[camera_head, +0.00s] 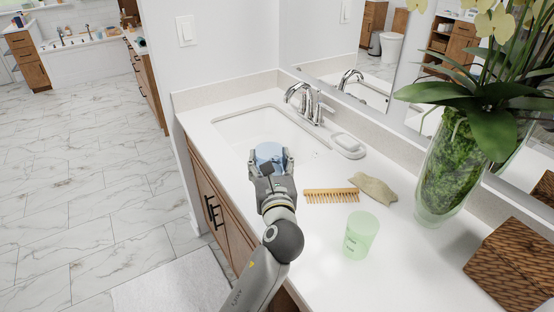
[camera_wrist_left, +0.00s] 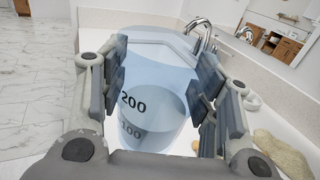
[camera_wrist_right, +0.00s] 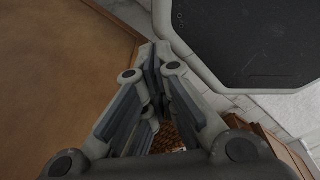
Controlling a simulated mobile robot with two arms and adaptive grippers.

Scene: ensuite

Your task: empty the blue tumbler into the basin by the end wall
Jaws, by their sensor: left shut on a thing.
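My left gripper (camera_head: 270,162) is shut on the blue tumbler (camera_head: 269,152), a clear blue cup. It holds the cup above the near edge of the basin (camera_head: 262,128), a white rectangular sink in the counter by the end wall. In the left wrist view the tumbler (camera_wrist_left: 152,98) shows between both fingers, with the marks 200 and 100. A darker blue part low in it looks like liquid. My right gripper (camera_wrist_right: 155,62) has its fingertips together, with nothing seen between them; it is outside the head view.
A chrome faucet (camera_head: 309,103) stands behind the basin, with a soap dish (camera_head: 348,147) to its right. A wooden comb (camera_head: 331,195), a beige stone-like piece (camera_head: 374,188), a green cup (camera_head: 360,236), a plant vase (camera_head: 446,170) and a woven box (camera_head: 513,262) are on the counter.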

